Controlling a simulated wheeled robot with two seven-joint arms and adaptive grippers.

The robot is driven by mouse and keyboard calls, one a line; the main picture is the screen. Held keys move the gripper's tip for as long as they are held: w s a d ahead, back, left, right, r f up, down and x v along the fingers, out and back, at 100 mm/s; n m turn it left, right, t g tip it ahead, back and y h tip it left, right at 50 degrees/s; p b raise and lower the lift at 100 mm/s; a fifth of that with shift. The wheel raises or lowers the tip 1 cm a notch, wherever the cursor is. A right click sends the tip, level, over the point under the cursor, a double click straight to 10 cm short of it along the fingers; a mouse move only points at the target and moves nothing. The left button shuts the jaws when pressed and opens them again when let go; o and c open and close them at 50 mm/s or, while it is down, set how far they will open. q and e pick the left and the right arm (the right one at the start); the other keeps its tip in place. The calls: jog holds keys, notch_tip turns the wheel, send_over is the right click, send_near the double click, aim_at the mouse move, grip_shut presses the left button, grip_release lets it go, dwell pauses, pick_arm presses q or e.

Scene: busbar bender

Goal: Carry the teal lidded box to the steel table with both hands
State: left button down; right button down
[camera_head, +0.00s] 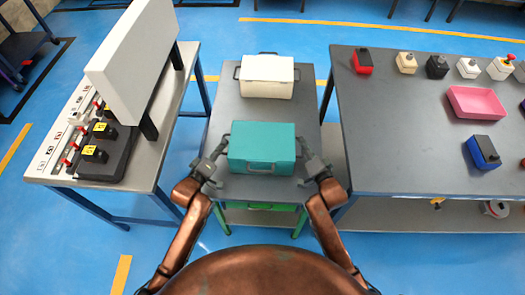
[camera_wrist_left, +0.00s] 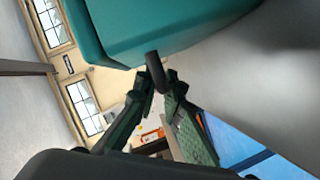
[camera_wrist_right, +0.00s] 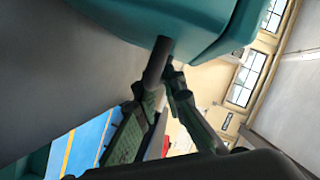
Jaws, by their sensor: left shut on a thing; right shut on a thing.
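The teal lidded box (camera_head: 262,142) is level at the near half of the narrow middle grey table (camera_head: 225,112). I cannot tell whether it touches the tabletop. My left gripper (camera_head: 220,156) is shut on the dark handle at the box's left end; the left wrist view shows this handle (camera_wrist_left: 154,66) between the fingertips (camera_wrist_left: 158,88). My right gripper (camera_head: 306,158) is shut on the handle at the right end, and that handle (camera_wrist_right: 157,62) shows in the right wrist view between the fingertips (camera_wrist_right: 158,88). I cannot tell which table is the steel one.
A white lidded box (camera_head: 266,76) stands behind on the middle table. The left bench (camera_head: 165,140) holds a big white panel (camera_head: 135,55) and switches. The right table (camera_head: 390,130) has a pink tray (camera_head: 476,102), a blue box (camera_head: 483,151) and several small blocks; its left half is clear.

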dwell(0.5)
